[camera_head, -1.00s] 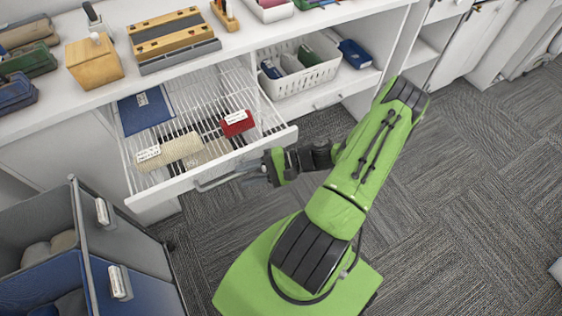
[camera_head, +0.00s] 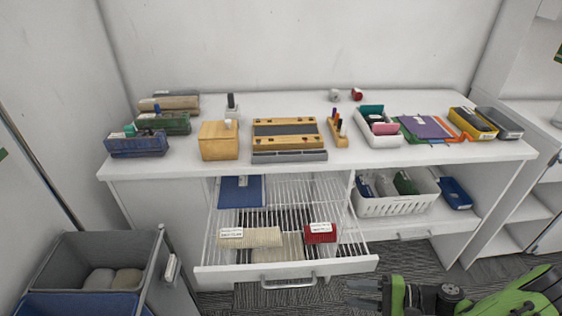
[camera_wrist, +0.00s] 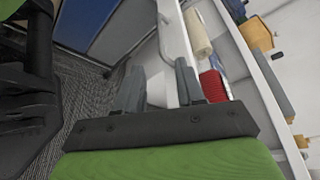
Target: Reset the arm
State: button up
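My green arm (camera_head: 520,297) reaches in from the lower right of the head view. My gripper (camera_head: 362,292) points left, just right of and apart from the handle (camera_head: 288,281) of the pulled-out wire drawer (camera_head: 215,262). In the wrist view my gripper (camera_wrist: 160,82) has its two grey fingers apart, with nothing seen between them. The drawer front and handle (camera_wrist: 175,42) show beyond the fingers. The drawer holds a blue folder (camera_head: 241,190), a cream block (camera_head: 250,238) and a red block (camera_head: 320,233).
The white counter (camera_head: 240,172) carries wooden boxes, trays and stationery. A white basket (camera_head: 398,205) and a blue box (camera_head: 455,193) sit on the shelf right of the drawer. A grey and blue bin (camera_head: 150,265) stands at lower left. Carpet lies around my arm.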

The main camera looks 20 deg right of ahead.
jog(key=shift+r, duration=0.1)
jog(key=w+a+r+n+g+h+p, duration=0.2)
jog(key=a+r+n+g+h, duration=0.25)
jog(key=r, duration=0.35)
jog(key=w+a+r+n+g+h+p, duration=0.25)
jog(key=a+r+n+g, duration=0.2)
jog(key=r, duration=0.35)
jog(key=s+a+r+n+t+h+p, duration=0.1)
jog(key=s+a+r, duration=0.3)
jog(key=r, duration=0.4)
jog(key=s+a+r+n+t+h+p, duration=0.1)
jog(key=s+a+r+n+t+h, duration=0.2)
jog(key=r, duration=0.4)
jog(key=shift+s+a+r+n+t+h, duration=0.35)
jog(key=shift+s+a+n+t+h, duration=0.1)
jog(key=shift+s+t+h, duration=0.3)
